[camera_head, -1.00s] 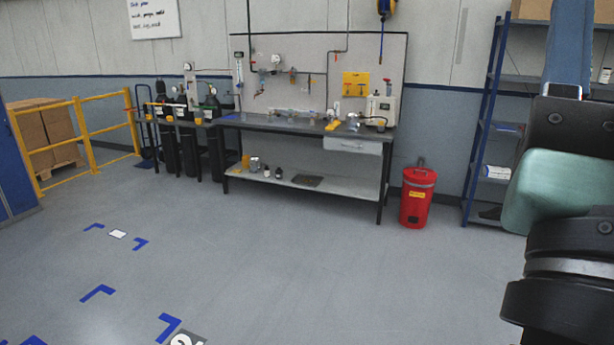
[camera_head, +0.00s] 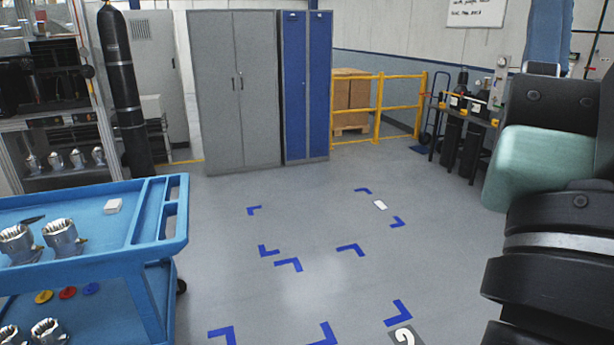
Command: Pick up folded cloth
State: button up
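A small white block-like item (camera_head: 113,206) lies on the top of the blue cart (camera_head: 160,262) at the left. It may be the folded cloth, but it is too small to tell. No other cloth can be made out. My arm's links fill the right edge of the view. My gripper is outside the view.
Metal housings (camera_head: 62,238) stand on the cart's top and lower shelf, with coloured discs below. Behind are a machine, a black cylinder (camera_head: 122,85), grey cabinet (camera_head: 235,90), blue lockers (camera_head: 306,90) and yellow railing (camera_head: 377,108).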

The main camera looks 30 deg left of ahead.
aim_at(113, 206)
jog(key=i+j+u, duration=0.1)
jog(key=u, duration=0.35)
jog(key=i+j+u, duration=0.1)
jog(key=u, duration=0.3)
jog(key=i+j+u, duration=0.1)
jog(key=u, duration=0.35)
jog(key=i+j+u, duration=0.1)
jog(key=u, duration=0.35)
jog(key=i+u, duration=0.2)
jog(key=i, duration=0.25)
jog(key=i+l+u, duration=0.2)
jog(key=i, duration=0.25)
